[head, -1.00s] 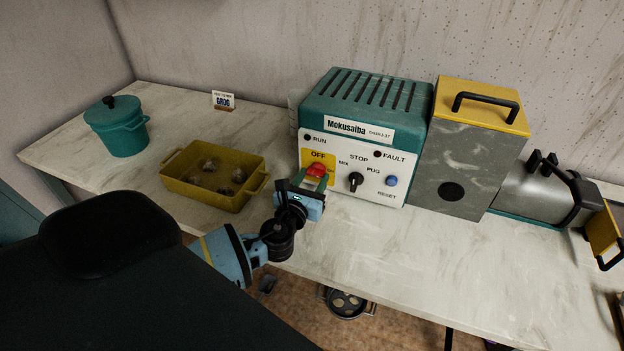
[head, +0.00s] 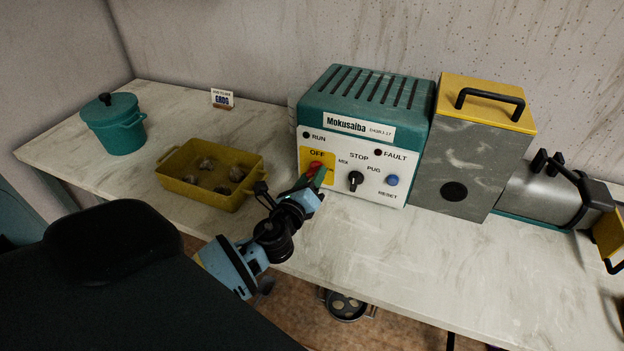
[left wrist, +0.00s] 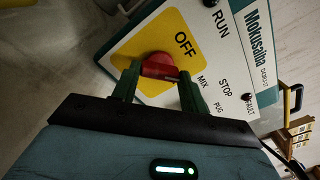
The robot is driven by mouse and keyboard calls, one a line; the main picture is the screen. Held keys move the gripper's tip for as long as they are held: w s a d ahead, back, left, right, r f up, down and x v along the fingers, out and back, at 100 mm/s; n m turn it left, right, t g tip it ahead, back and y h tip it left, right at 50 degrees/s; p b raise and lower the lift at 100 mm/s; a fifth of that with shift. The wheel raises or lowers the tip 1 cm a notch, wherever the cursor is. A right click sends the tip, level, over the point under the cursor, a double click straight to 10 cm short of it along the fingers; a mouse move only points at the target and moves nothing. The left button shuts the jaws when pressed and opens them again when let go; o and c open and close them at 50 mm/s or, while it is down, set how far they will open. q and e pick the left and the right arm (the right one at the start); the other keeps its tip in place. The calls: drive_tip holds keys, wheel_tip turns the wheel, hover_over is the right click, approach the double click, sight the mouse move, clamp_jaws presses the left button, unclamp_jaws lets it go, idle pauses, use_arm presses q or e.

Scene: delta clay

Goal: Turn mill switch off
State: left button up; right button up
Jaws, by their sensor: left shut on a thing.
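The mill (head: 366,105) is a teal-topped box with a white control panel, standing on the counter. Its red switch (head: 314,168) sits on a yellow patch marked OFF. In the left wrist view the red switch (left wrist: 159,66) lies between my two green fingers. My left gripper (head: 315,176) is shut on this switch, and its body is tilted in the head view. The fingers partly hide the switch, so its exact setting cannot be told. A black selector knob (head: 355,180) and a blue reset button (head: 392,180) are to its right. My right gripper is not in view.
A yellow tray (head: 213,196) with several lumps stands left of my gripper. A teal lidded pot (head: 117,124) and a small GROG sign (head: 222,99) are further left. A grey box with a yellow lid (head: 486,101) adjoins the mill. The front counter is clear.

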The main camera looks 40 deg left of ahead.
use_arm(q)
drive_tip(key=n, duration=0.5)
drive_tip(key=shift+n+b, duration=0.35)
drive_tip(key=shift+n, duration=0.05)
drive_tip(key=n, duration=0.2)
drive_tip(key=shift+n, duration=1)
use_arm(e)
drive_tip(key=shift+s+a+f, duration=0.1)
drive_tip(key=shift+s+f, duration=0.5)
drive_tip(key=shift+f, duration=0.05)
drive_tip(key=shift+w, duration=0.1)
use_arm(q)
drive_tip(key=o, duration=1)
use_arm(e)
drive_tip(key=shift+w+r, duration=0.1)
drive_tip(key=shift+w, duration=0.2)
